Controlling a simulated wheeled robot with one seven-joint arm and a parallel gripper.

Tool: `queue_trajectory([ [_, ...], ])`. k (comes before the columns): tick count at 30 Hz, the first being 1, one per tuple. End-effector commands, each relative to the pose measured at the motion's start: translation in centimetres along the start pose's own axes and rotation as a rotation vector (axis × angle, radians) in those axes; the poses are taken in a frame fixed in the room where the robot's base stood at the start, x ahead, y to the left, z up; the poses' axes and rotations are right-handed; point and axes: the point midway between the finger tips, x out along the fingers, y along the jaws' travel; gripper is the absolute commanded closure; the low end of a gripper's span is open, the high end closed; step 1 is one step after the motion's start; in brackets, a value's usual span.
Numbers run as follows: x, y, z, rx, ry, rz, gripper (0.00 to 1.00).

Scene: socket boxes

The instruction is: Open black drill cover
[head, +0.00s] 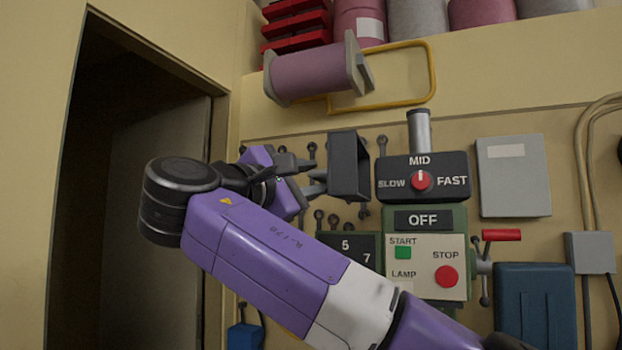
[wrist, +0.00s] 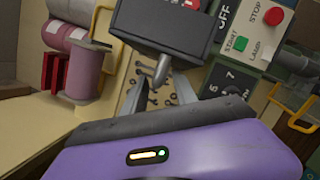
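The black drill cover (head: 350,165) is a dark box on the wall panel, left of the speed dial box. In the wrist view the cover (wrist: 165,35) fills the top middle, and a short grey handle (wrist: 160,70) sticks out from it. My gripper (head: 304,174) is just left of the cover in the head view, fingers towards it. In the wrist view my gripper (wrist: 160,85) has its two fingers spread, one either side of the handle, with gaps showing. I cannot tell whether a finger touches the handle.
The speed dial box (head: 422,178) is close right of the cover, above the START/STOP panel (head: 427,265). A pink spool (head: 310,74) and a yellow bar (head: 432,75) jut out above. Tools hang behind the gripper. A dark doorway (head: 130,200) is at left.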

Motion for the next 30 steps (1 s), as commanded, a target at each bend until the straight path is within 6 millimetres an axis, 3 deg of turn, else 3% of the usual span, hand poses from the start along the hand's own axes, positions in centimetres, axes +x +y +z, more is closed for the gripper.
queue_trajectory([
  [10,-0.6,-0.1,-0.1,0.000,0.001,0.000,0.67],
  [21,-6.1,-0.2,-0.2,0.001,0.002,0.001,0.67],
  [30,-7.9,0.0,-0.1,0.000,0.000,-0.001,0.67],
])
